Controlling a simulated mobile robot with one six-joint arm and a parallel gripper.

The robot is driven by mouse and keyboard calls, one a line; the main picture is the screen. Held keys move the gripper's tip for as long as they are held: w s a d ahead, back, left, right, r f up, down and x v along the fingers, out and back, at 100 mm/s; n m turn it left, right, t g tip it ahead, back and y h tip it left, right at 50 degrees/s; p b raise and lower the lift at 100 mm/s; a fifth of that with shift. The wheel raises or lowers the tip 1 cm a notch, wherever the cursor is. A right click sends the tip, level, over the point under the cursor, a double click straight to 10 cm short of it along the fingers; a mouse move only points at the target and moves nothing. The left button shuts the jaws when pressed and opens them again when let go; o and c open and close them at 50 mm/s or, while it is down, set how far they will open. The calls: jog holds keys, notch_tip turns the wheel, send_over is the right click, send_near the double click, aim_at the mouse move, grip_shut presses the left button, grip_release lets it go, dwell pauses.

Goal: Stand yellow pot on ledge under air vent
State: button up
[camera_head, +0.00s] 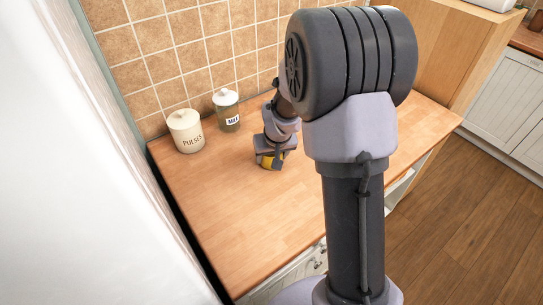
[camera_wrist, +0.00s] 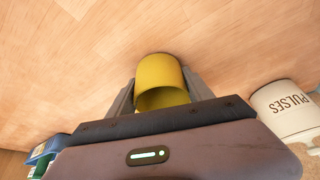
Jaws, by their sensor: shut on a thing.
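The yellow pot (camera_wrist: 162,80) sits between my gripper's fingers in the wrist view, its open mouth facing the camera. My gripper (camera_head: 271,162) is shut on it, low over the wooden counter (camera_head: 220,210). In the head view only a small yellow part of the pot (camera_head: 266,161) shows under the gripper. I cannot tell whether the pot touches the counter. Neither the air vent nor a ledge under it can be made out in these views.
A cream PULSES jar (camera_head: 186,131) and a glass jar with a pale lid (camera_head: 227,110) stand left of my gripper by the tiled wall (camera_head: 160,60). A blue and green item (camera_wrist: 42,155) shows at the wrist view's lower left. The counter's front left is clear.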

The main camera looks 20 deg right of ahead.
jog(key=shift+f, duration=0.2)
jog(key=o, duration=1.3)
jog(key=shift+o, duration=0.2)
jog(key=shift+r, duration=0.1)
